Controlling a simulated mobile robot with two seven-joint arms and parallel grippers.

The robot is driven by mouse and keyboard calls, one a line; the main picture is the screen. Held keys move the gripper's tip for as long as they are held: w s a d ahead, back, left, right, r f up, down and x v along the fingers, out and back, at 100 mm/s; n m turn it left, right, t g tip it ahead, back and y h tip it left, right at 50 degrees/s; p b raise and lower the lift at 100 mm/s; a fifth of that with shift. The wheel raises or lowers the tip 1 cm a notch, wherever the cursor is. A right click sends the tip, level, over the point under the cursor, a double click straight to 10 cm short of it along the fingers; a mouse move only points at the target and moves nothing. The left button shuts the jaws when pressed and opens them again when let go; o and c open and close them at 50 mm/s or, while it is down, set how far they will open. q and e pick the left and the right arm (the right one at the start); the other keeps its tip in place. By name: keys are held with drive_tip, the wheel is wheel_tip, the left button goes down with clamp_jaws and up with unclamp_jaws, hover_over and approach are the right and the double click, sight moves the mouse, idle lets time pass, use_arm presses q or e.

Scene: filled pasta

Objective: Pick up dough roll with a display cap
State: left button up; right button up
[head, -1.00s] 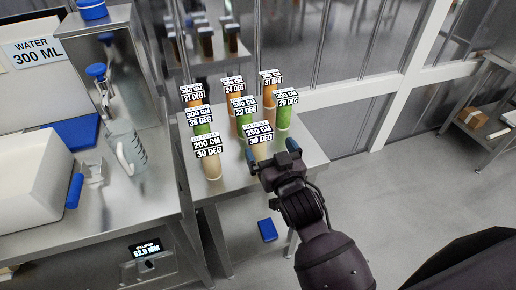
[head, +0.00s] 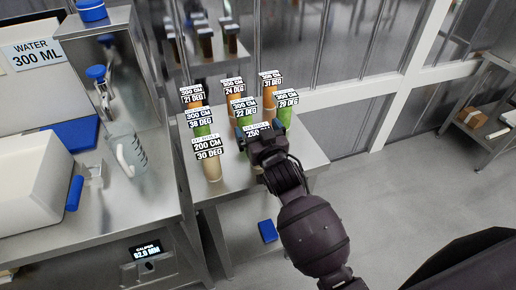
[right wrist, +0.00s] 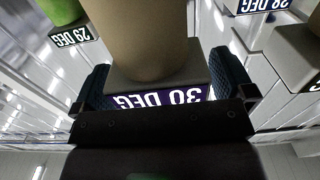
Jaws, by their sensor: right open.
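My right gripper (head: 263,138) is open at the near right dough roll, whose cap label (head: 256,131) reads 250 in the head view. The arm hides that roll's body there. In the right wrist view the pale tan roll (right wrist: 145,40) and its cap, reading 30 DEG (right wrist: 165,97), sit between the two spread fingers. I cannot tell whether the fingers touch the cap. Another pale roll (head: 212,168), labelled 200 CM 30 DEG, stands upright to the left. My left gripper is not in view.
Several capped green and orange rolls, such as the green one (head: 284,115), stand close behind on the steel table (head: 230,184). A counter at left holds a clear jug (head: 126,150) and a blue cylinder (head: 74,193). The table's right end is clear.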

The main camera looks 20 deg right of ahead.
drive_tip(key=shift+c, duration=0.5)
drive_tip(key=c, duration=1.2)
drive_tip(key=shift+o, duration=0.2)
drive_tip(key=shift+r, duration=0.1)
